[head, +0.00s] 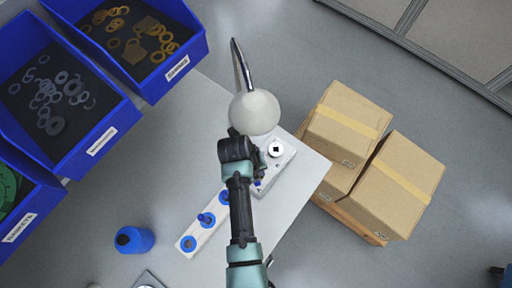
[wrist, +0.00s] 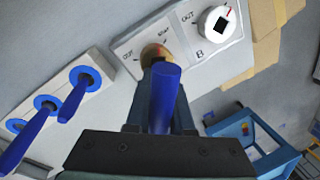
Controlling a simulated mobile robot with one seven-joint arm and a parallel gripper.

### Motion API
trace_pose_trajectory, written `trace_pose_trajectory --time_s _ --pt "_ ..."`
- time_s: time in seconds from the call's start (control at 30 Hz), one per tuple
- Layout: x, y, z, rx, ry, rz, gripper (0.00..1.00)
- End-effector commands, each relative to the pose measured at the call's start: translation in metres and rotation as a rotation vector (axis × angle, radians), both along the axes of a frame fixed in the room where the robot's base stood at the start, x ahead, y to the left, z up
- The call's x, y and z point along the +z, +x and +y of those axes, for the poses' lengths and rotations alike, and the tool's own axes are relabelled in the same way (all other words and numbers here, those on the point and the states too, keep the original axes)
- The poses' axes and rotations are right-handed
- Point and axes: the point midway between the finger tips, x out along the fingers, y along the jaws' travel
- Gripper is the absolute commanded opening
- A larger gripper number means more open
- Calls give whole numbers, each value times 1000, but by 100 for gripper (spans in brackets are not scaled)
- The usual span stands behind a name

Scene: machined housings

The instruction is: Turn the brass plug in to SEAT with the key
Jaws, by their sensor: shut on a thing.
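My gripper (wrist: 160,112) is shut on the blue-handled key (wrist: 165,92), whose handle points back toward the wrist camera. The key's far end lines up with the brass plug (wrist: 155,54) in the pale housing (wrist: 187,50). The handle and fingers cover the join, so I cannot tell how deep the key sits. Printed marks flank the plug, but its pointer is not clear. In the head view, my arm mostly hides my gripper (head: 259,172) over the housing (head: 285,174); a bit of the blue key (head: 257,183) shows.
A white plug (wrist: 219,22) with a square hole and red mark sits beside the brass one, near a letter B. A white rack (head: 206,222) holds other blue keys. A lamp globe (head: 254,112) stands close behind my wrist. Cardboard boxes (head: 345,125) stand right.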

Motion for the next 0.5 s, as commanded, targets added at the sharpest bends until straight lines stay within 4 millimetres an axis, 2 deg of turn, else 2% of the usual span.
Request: trace_pose_trajectory --time_s 0.03,0.5 --pt "-6 1 -11 -29 -21 -3 0" --pt "-2 0 -11 -98 -21 -3 0"
